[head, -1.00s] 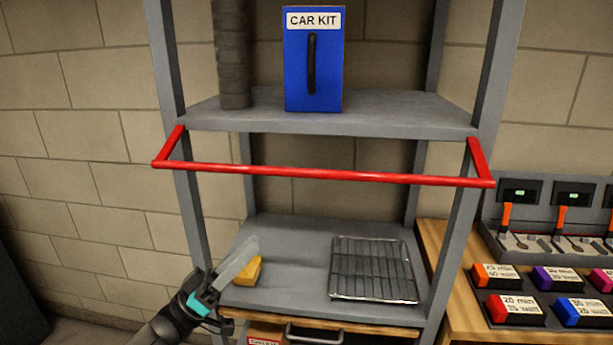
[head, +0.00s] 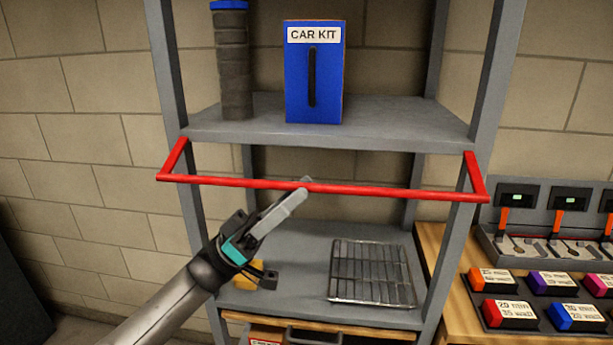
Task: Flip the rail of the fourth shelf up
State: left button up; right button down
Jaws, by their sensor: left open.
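The red rail (head: 400,192) hangs in front of the shelf unit, slightly below the upper shelf (head: 380,122) in view. Short red side arms join it to the posts at both ends. My left gripper (head: 303,188) reaches up from the lower left. Its fingertips are at the middle of the rail and overlap it in the picture; I cannot tell whether they touch it. The gripper is open, with nothing seen between its fingers. My right gripper is not in view.
A blue CAR KIT box (head: 313,85) and a dark cylinder (head: 236,70) stand on the upper shelf. A wire rack (head: 371,273) and a partly hidden yellow block (head: 247,281) lie on the shelf below. A wooden bench (head: 452,300) with chargers is at the right.

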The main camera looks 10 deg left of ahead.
pick_arm(q)
jog(key=shift+x, duration=1.3)
jog(key=shift+c, duration=0.3)
grip_shut()
